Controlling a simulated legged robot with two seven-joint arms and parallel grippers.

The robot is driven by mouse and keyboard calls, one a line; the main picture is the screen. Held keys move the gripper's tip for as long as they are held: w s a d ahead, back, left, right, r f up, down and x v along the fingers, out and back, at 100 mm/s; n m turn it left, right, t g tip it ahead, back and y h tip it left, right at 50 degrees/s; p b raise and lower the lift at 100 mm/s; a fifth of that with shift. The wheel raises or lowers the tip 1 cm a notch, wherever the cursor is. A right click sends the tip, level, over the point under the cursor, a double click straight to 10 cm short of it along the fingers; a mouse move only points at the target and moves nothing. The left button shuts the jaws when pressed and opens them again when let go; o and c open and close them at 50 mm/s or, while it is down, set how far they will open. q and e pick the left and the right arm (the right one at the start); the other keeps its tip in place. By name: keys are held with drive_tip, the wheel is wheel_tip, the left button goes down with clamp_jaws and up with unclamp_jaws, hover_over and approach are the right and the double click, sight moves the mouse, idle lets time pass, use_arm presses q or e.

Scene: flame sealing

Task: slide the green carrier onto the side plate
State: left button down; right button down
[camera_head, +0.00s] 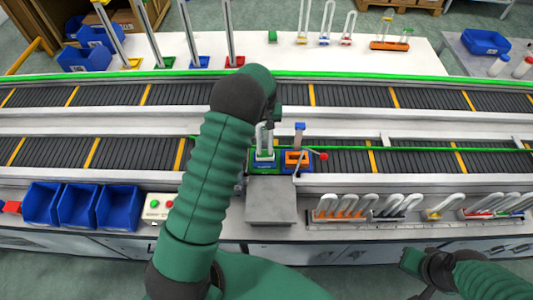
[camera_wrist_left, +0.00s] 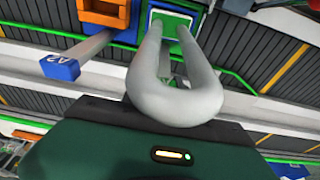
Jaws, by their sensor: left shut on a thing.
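The green carrier (camera_head: 263,165) sits at the front edge of the near conveyor, left of a blue carrier with an orange block (camera_head: 296,158). A pale grey U-shaped loop (camera_head: 262,137) rises from it. In the left wrist view the green carrier (camera_wrist_left: 186,22) is at the top, with the loop (camera_wrist_left: 178,100) extending toward my gripper. My left gripper (camera_head: 272,118) is over the carrier and shut on its loop; the fingertips are mostly hidden. A grey side plate (camera_head: 270,204) lies just in front, with a bare top. My right gripper (camera_head: 412,262) is at lower right, its fingers unclear.
A lever with a red knob (camera_head: 323,156) stands right of the blue carrier. Blue bins (camera_head: 78,206) and a button box (camera_head: 157,206) are at left; a rack of loops (camera_head: 345,207) is at right. A blue A2 tag (camera_wrist_left: 62,68) shows beside the carriers.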

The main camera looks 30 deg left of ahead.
use_arm(q)
drive_tip(key=shift+s+d, duration=0.1)
drive_tip(key=s+d+p, duration=0.2)
drive_tip(key=s+d, duration=0.7)
drive_tip(key=s, duration=0.6)
drive_tip(key=shift+d+p, duration=0.2)
drive_tip(key=shift+p, duration=0.2)
drive_tip(key=c, duration=0.9)
unclamp_jaws()
idle(1.0)
idle(0.5)
wheel_tip(320, 180, up, 12)
drive_tip(key=p, duration=1)
drive_tip(key=shift+p, duration=0.4)
